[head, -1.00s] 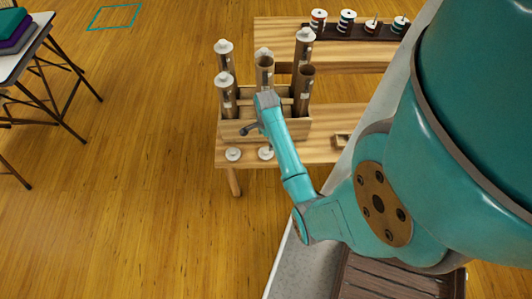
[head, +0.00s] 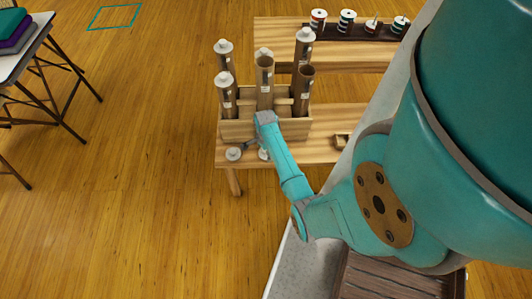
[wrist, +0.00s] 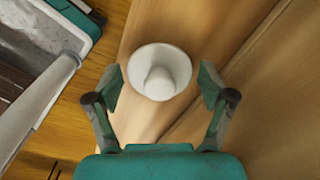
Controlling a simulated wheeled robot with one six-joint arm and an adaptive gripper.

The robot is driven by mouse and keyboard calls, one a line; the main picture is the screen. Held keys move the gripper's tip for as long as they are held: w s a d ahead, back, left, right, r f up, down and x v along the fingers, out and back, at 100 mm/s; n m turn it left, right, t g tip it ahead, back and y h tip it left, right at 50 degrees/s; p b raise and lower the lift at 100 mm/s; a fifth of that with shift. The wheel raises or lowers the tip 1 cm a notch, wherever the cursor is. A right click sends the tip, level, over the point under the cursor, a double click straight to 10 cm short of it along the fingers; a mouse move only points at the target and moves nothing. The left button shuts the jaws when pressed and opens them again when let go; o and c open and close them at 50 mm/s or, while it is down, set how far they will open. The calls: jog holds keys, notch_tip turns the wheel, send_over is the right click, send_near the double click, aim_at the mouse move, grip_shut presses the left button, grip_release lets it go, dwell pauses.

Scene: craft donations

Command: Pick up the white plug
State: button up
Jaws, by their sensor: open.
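Two white plugs rest on the front of the wooden table: a left plug (head: 233,154) and a right plug (head: 263,155) that my arm partly hides. In the wrist view one white plug (wrist: 160,72) lies flange and raised centre towards the camera, just beyond and between my open fingers. I cannot tell for sure which of the two it is. My gripper (wrist: 158,88) is open and empty, with a finger on either side of this plug and gaps visible. In the head view my gripper is mostly hidden by my arm; a dark finger part shows near the left plug.
A wooden crate (head: 236,131) behind the plugs holds several upright cardboard tubes, some with white caps. A small wooden piece (head: 341,141) lies at the right of the table. Spools (head: 347,20) stand on a dark rack at the back. Open floor is at the left.

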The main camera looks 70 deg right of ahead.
jog(key=c, duration=0.5)
